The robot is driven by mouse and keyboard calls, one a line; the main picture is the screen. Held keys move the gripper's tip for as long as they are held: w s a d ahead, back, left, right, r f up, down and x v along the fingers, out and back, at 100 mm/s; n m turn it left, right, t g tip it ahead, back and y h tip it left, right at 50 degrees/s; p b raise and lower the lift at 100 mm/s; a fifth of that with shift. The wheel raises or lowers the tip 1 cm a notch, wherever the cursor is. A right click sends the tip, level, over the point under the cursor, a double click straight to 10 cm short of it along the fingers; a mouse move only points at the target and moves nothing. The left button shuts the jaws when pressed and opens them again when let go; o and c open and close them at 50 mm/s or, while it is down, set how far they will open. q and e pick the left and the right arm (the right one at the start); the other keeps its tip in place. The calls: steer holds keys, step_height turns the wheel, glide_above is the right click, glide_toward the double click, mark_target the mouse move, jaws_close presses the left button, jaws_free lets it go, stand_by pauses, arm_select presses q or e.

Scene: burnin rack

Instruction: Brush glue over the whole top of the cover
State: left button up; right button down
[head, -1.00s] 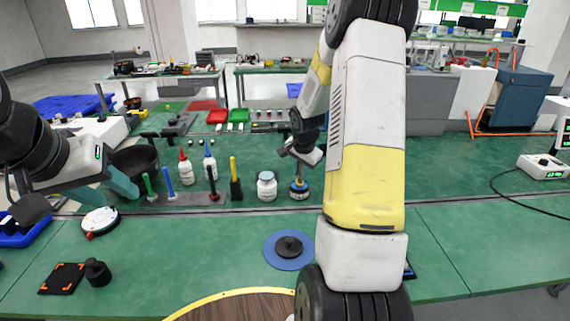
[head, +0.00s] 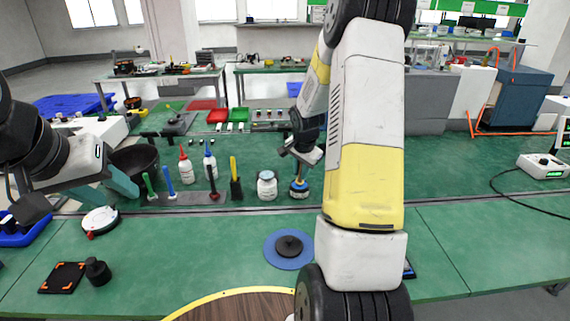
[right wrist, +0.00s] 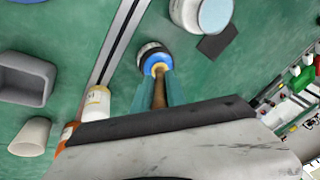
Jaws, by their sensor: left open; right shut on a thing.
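My right gripper (head: 302,164) is shut on the brown handle of a brush (right wrist: 159,94). The brush points down into a small dark pot with a blue and yellow top (head: 299,190), which also shows in the right wrist view (right wrist: 152,55). The bristles are hidden in the pot. A black round piece with a raised middle (head: 289,246), which looks like the cover, lies on a blue round mat (head: 275,259) at the front middle of the bench. My left gripper (head: 122,187) is open and empty at the left, away from the cover.
A white jar (head: 267,187) stands close left of the pot. A rack (head: 188,199) with several coloured handles and two bottles stand further left. A wooden round surface with a yellow rim (head: 240,293) is at the front edge. The bench between pot and mat is clear.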

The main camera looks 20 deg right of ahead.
steer(key=shift+r, duration=3.45)
